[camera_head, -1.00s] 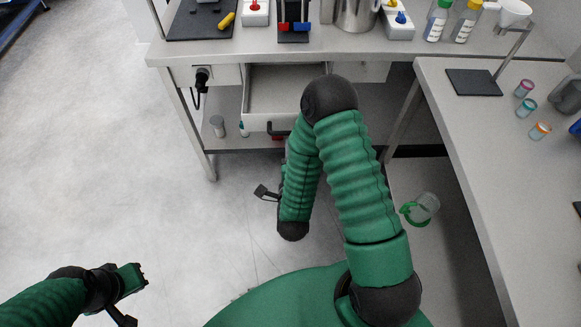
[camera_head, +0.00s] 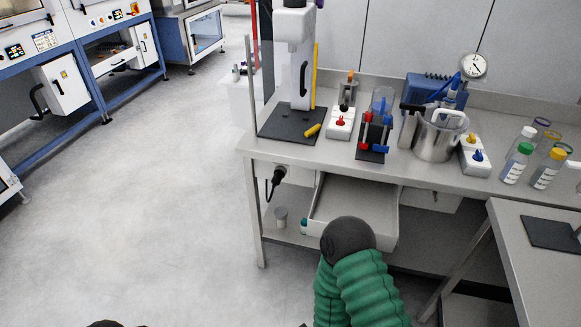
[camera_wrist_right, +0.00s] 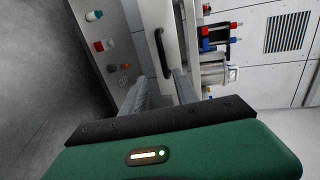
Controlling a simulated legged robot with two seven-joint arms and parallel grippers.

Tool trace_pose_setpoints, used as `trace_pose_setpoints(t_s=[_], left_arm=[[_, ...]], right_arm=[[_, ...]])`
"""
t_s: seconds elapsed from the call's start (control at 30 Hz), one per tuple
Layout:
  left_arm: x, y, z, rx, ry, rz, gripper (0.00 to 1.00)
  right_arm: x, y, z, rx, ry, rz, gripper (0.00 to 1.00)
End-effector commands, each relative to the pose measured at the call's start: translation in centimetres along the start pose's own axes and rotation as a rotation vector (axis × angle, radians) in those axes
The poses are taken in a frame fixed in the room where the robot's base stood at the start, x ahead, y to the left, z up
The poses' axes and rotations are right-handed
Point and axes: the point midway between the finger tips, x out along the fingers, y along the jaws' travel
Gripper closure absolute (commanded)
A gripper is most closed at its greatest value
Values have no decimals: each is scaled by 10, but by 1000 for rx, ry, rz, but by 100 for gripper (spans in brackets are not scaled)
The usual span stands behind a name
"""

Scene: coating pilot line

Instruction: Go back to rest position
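In the head view my right arm (camera_head: 360,275) shows as a green ribbed sleeve with a black joint in front of the bench drawer. Its gripper is hidden or below the frame there. In the right wrist view my right gripper (camera_wrist_right: 166,90) shows two grey fingers standing apart with nothing between them. A black drawer handle (camera_wrist_right: 162,52) shows beyond the fingers, apart from them as far as I can tell. My left gripper is out of view; only a dark bit of my left arm shows at the bottom edge.
The drawer (camera_head: 352,208) under the bench (camera_head: 215,146) is pulled open and looks empty. The bench bears a steel pot (camera_head: 437,140), bottles and instruments. A side table (camera_head: 540,275) stands at the right. The floor at left is clear.

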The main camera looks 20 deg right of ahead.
Motion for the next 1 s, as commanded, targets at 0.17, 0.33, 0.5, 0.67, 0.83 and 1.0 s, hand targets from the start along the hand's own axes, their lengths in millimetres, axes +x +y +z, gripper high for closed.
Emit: trace_pose_setpoints(t_s=[0.17, 0.33, 0.5, 0.67, 0.83, 1.0], left_arm=[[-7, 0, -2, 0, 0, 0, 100], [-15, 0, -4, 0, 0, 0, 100], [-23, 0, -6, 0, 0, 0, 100], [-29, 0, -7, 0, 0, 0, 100], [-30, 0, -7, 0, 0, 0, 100], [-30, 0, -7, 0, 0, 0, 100]], right_arm=[[20, -4, 23, -158, -79, 147, 64], [20, -14, 66, -558, -352, 368, 64], [-20, -38, 78, -1064, -715, 482, 64], [-70, -65, 48, -1511, -1032, 524, 64], [-101, -79, 18, -1741, -1211, 546, 64], [-105, -79, 13, -1767, -1238, 554, 64]])
